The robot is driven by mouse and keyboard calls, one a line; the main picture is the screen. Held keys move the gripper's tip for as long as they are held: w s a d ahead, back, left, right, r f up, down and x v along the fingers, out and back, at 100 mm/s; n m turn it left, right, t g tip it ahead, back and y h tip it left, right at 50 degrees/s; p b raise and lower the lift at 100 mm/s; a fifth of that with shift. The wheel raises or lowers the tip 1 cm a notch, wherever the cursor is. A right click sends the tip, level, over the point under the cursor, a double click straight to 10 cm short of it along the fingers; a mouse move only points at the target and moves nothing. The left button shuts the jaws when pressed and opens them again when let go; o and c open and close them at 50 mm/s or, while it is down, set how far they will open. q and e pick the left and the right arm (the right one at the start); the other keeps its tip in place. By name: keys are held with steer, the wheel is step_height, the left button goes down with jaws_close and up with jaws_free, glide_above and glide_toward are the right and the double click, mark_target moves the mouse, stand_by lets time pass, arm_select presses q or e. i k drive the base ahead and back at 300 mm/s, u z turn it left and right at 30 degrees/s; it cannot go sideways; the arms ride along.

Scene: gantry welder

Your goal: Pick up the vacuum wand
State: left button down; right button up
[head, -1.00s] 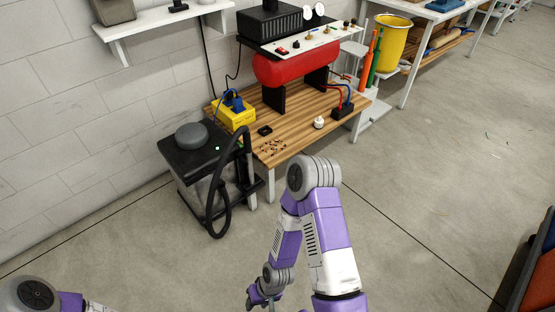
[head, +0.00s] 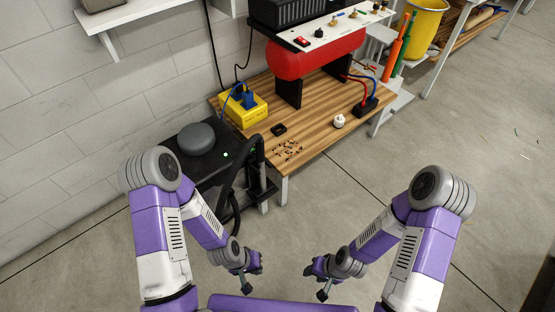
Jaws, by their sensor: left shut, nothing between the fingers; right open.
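The vacuum is a dark boxy unit with a black top (head: 188,160) and a grey round cap (head: 196,138), standing at the left end of the wooden bench. Its black hose (head: 238,180) loops up and down at its right side. A dark upright piece stands at the top of the loop; I cannot tell whether it is the wand or part of the hose. My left gripper (head: 244,288) is shut and empty, in front of the vacuum and apart from the hose. My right gripper (head: 323,294) is open and empty, further right. My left arm hides part of the vacuum.
A white wall shelf (head: 140,18) is upper left.

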mark_target(265, 187)
steer(key=u, duration=0.5)
steer(key=i, duration=1)
steer(key=u, duration=0.85)
